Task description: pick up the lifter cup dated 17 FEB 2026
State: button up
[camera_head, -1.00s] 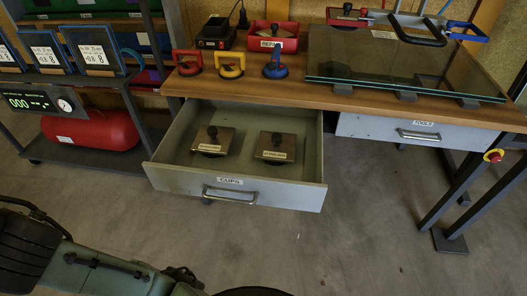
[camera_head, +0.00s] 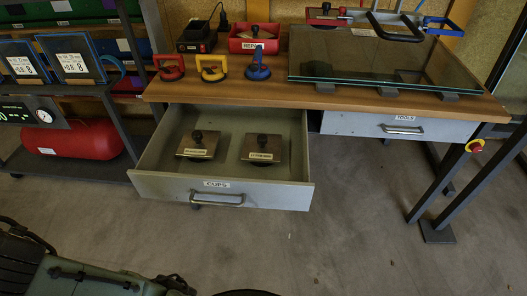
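The drawer labelled CUPS (camera_head: 254,196) is pulled out from under the wooden workbench. Two lifter cups lie in it, each a square brown plate with a black knob and a small pale date label. The left lifter cup (camera_head: 187,152) has a label too blurred to read. The right lifter cup (camera_head: 252,155) has a label that looks like 17 FEB, with the rest hard to make out. Part of my own arm (camera_head: 90,279) shows at the lower left. My gripper's fingers are not in view.
Red, yellow and blue suction lifters (camera_head: 212,68) stand on the workbench (camera_head: 272,94). A glass pane (camera_head: 385,62) lies at right. A red REPAIR bin (camera_head: 241,45) stands behind. The TOOLS drawer (camera_head: 365,127) is shut. The floor before the drawer is clear.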

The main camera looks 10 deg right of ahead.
aim_at(260, 150)
jog(key=i+j, duration=0.15)
jog(key=j, duration=0.2)
jog(key=i+j, duration=0.2)
jog(key=j, duration=0.15)
jog(key=i+j, duration=0.15)
jog(key=j, duration=0.2)
jog(key=i+j, duration=0.35)
jog(key=j, duration=0.3)
jog(key=i+j, duration=0.2)
jog(key=j, duration=0.15)
jog(key=z, duration=0.05)
